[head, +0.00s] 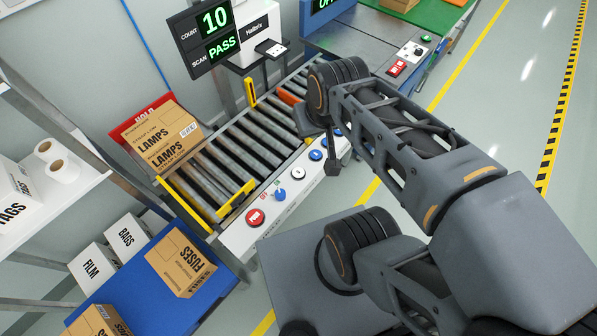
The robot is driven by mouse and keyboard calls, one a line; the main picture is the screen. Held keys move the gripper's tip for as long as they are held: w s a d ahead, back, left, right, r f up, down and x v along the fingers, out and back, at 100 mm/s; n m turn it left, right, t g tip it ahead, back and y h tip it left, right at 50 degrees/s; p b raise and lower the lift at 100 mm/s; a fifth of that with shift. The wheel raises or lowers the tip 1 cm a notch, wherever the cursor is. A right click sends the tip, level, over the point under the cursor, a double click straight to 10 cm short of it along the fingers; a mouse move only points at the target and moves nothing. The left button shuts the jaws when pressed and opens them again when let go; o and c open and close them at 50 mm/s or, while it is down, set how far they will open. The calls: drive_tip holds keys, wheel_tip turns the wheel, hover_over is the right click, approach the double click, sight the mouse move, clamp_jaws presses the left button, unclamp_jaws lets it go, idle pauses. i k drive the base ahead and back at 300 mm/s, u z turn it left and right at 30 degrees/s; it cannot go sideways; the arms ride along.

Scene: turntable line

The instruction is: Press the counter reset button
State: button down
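A white control strip (240,238) runs along the front of the roller conveyor. On it sit a red button (255,217), a blue selector knob (280,194), a white button (298,173) and a blue button (316,155). Another blue control (338,132) is partly behind my arm. Their labels are too small to read, so I cannot tell which one is the counter reset. The counter display (215,20) shows COUNT 10 and SCAN PASS. My gripper (333,168) points down, close to the right end of the strip. Whether its fingers are open or shut is unclear.
A LAMPS carton (162,136) stands at the conveyor's left end by a red HOLD sign. Yellow guide rails (237,200) edge the rollers. A blue table (180,298) with FUSES cartons is lower left. A second bench with a red switch (397,68) stands upper right.

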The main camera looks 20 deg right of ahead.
sight(297, 173)
drive_tip(key=z, duration=1.4)
drive_tip(key=k, duration=1.05)
drive_tip(key=u, duration=1.5)
drive_tip(key=i, duration=0.5)
drive_tip(key=z, duration=0.05)
